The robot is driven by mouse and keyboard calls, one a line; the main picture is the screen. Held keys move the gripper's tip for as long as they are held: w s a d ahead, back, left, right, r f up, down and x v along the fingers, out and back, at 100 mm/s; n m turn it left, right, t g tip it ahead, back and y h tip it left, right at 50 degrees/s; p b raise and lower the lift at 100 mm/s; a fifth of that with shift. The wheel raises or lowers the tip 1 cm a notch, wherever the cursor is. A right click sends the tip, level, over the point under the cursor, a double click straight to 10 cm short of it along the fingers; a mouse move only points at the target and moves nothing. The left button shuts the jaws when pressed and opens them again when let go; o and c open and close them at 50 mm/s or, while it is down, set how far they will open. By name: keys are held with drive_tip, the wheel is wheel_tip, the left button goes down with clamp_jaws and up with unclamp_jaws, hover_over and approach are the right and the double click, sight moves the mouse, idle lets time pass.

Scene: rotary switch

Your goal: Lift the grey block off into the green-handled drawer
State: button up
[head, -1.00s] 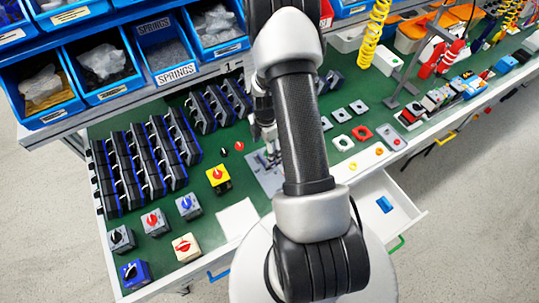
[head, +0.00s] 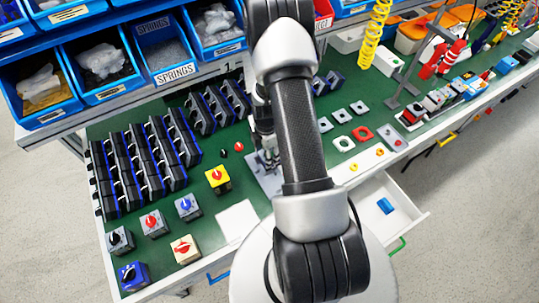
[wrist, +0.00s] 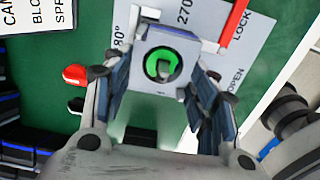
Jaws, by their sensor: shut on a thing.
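In the wrist view, a grey block (wrist: 180,92) with a green ring around a dark centre on its face sits between the pads of my gripper (wrist: 163,80), which is shut on it. In the head view my gripper (head: 267,157) is over a grey plate (head: 268,184) on the green bench, partly behind my arm; the block cannot be made out there. The drawer (head: 413,214) is pulled open at the bench's front right. Its green handle (head: 397,246) is on the front, and a blue block (head: 385,206) lies inside.
A marked plate (wrist: 193,22) with a red bar (wrist: 235,22) lies beyond the block. Switch boxes, including a yellow one (head: 218,181), stand left of my gripper. Black modules (head: 135,163) stand in rows further left. Square plates and a red ring (head: 362,134) lie to the right.

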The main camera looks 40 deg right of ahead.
drive_tip(key=c, duration=0.3)
wheel_tip(320, 180, up, 10)
drive_tip(key=p, duration=0.6)
drive_tip(key=shift+r, duration=0.15)
wheel_tip(320, 180, up, 8)
drive_tip(key=p, duration=0.5)
drive_tip(key=shift+p, duration=0.35)
idle(0.7)
